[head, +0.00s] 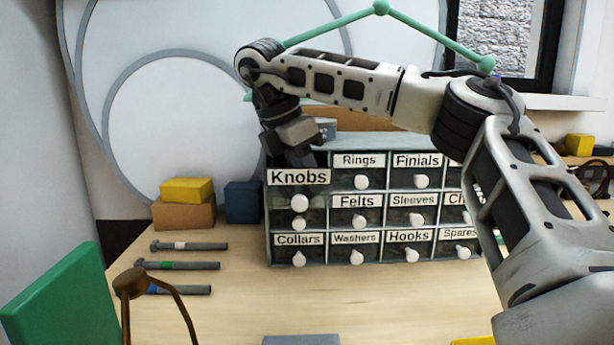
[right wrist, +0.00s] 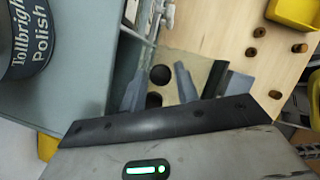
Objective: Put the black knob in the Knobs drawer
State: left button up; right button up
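The Knobs drawer (head: 270,200) is at the top left of the cabinet (head: 400,142) and looks pulled out, its front nearer than the others. My right gripper (head: 298,158) points down over it. In the right wrist view its two fingers (right wrist: 160,78) are apart with clear gaps. A round black knob (right wrist: 160,75) shows between the fingertips, touching neither, apparently inside the drawer. A second dark round piece (right wrist: 153,100) lies close by, partly hidden by the gripper body. I cannot tell which is the task's knob. My left gripper is not in view.
A polish can (right wrist: 25,40) stands on the cabinet top. Several brown pieces (right wrist: 258,32) lie on the table by a yellow bin (right wrist: 295,12).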

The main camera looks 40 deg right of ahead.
jog(key=p+v, duration=0.3)
jog(key=v, duration=0.8)
jog(key=shift+a+r, duration=0.25)
